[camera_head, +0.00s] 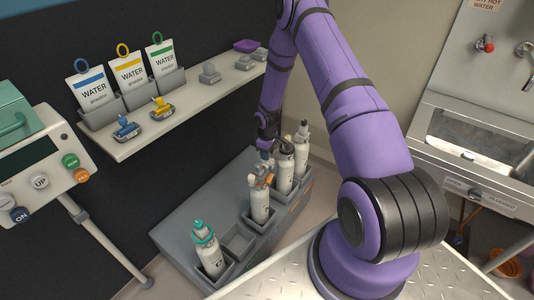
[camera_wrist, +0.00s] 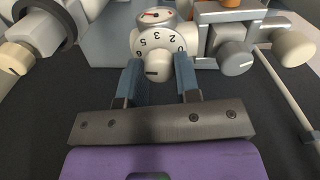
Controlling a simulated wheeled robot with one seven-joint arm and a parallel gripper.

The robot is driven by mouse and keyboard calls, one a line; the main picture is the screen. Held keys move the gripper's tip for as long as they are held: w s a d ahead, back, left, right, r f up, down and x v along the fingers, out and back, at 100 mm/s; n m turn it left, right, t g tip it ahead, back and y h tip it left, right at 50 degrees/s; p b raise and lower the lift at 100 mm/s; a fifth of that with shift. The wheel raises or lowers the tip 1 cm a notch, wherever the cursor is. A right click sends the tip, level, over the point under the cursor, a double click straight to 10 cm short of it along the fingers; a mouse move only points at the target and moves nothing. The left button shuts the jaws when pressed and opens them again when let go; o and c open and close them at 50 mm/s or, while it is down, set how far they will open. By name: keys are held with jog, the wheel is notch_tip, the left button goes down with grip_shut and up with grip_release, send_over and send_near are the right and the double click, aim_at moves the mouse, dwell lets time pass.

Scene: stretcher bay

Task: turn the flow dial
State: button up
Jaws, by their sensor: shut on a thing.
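The flow dial (camera_wrist: 160,52) shows in the wrist view as a white round piece with dark numbers and a grey knob facing me. My gripper (camera_wrist: 158,75) has one blue-grey finger on each side of the knob and is shut on it. A round gauge (camera_wrist: 153,16) with a red needle sits just beyond the dial. In the head view my gripper (camera_head: 266,150) reaches down to the top of a white cylinder (camera_head: 259,205) with an orange-brown fitting. The dial itself is too small to make out there.
A grey rack (camera_head: 180,230) holds several white cylinders, one with a teal top (camera_head: 205,240). A shelf (camera_head: 150,128) with water pouches is above left. A panel machine (camera_head: 45,165) stands left, a sink (camera_head: 470,145) right.

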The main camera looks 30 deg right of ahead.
dwell(0.4)
jog(key=o, duration=0.9)
notch_tip(320, 180, up, 11)
jog(key=shift+f, duration=0.1)
dwell(0.5)
